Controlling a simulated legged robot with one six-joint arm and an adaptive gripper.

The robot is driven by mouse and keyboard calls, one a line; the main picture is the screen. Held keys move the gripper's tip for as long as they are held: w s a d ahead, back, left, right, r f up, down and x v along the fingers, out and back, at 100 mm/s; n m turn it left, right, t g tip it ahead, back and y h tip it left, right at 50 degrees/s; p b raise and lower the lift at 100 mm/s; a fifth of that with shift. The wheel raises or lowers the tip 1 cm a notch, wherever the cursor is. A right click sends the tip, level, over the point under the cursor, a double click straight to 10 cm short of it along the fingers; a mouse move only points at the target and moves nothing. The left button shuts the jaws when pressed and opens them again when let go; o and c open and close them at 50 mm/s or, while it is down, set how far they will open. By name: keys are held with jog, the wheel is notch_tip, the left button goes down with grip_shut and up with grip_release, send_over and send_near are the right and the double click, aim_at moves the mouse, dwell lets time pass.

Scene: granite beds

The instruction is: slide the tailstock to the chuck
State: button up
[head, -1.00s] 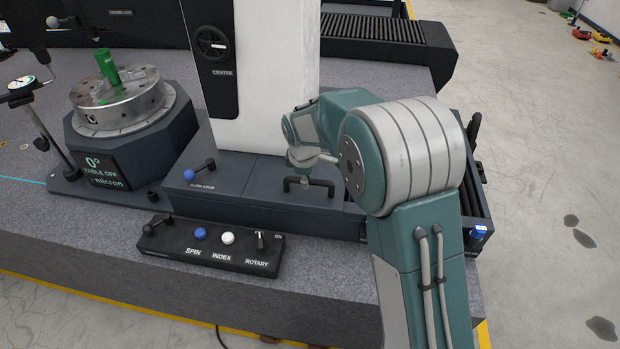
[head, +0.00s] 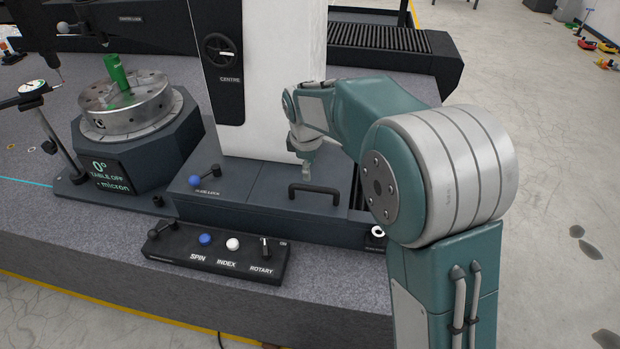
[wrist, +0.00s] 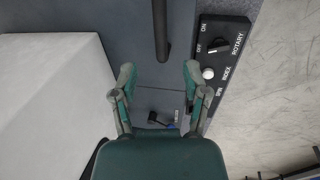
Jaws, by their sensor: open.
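The tailstock is a tall white column (head: 283,90) on a dark base (head: 265,205). A black bar handle (head: 316,188) stands on the base's top, and a lock lever with a blue knob (head: 195,180) is to its left. The chuck (head: 125,103) is a round metal disc on the rotary table at left, with a green part (head: 116,72) in it; a gap separates it from the tailstock. My gripper (head: 306,170) is just above and behind the handle. In the wrist view my gripper (wrist: 160,74) is open and empty, with the handle (wrist: 160,30) ahead of its fingertips.
A control box (head: 217,250) with SPIN, INDEX and ROTARY controls lies in front of the base. A dial indicator on a stand (head: 32,88) is at far left. A dark ribbed rail (head: 380,37) runs behind. Open floor lies to the right.

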jog(key=shift+s+a+r, duration=0.1)
jog(key=shift+s+r, duration=0.1)
jog(key=shift+r, duration=0.7)
jog(key=shift+s+r, duration=0.15)
jog(key=shift+r, duration=0.7)
jog(key=s+d+r+m+t, duration=0.2)
jog(key=s+d+r+m, duration=0.55)
jog(key=s+d, duration=0.4)
jog(key=s+d+m, duration=0.2)
jog(key=s+m, duration=0.2)
jog(key=s, duration=0.5)
jog(key=s+d+f+m+t, duration=0.1)
jog(key=s+m, duration=0.3)
jog(key=s, duration=0.5)
jog(key=shift+d+f, duration=0.3)
jog(key=shift+d, duration=0.15)
